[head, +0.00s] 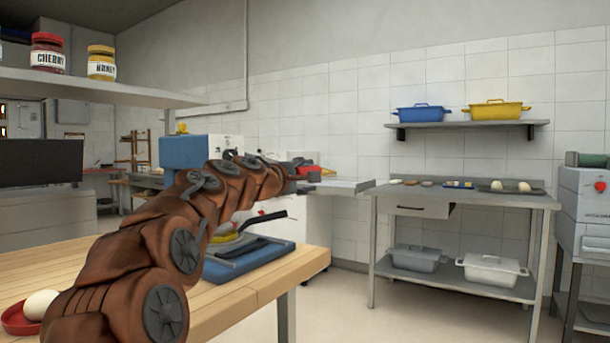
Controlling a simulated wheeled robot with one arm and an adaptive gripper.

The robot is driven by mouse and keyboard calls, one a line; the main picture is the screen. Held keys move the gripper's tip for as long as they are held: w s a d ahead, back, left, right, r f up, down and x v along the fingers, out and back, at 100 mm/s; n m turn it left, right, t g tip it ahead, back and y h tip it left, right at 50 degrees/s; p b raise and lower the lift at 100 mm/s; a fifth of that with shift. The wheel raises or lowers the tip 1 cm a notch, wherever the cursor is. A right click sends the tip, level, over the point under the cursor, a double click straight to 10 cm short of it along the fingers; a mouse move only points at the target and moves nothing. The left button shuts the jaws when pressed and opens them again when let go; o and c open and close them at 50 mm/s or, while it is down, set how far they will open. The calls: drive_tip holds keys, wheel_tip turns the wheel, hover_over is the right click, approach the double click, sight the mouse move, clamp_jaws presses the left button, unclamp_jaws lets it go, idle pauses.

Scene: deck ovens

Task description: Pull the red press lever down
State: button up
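A red part (310,170), which may be the press lever, shows just beyond the end of my arm, with a small yellow piece beside it. My gripper (312,180) is small and dark at the arm's far end. It overlaps the red part in the picture, and I cannot tell if they touch. Its fingers are too small to tell open from shut. The white cabinet (318,222) stands below and behind it. My brown arm hides much of the middle.
A wooden table (240,298) at the front left bears a blue tray (262,262) with a pan. A steel table (480,200) stands at the right with several small items on top. A grey machine (588,215) stands at the far right. The floor between is clear.

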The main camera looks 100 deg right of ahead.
drive_tip(key=shift+r, duration=0.15)
drive_tip(key=shift+w+a, duration=0.4)
drive_tip(key=v, duration=1.1)
idle(0.5)
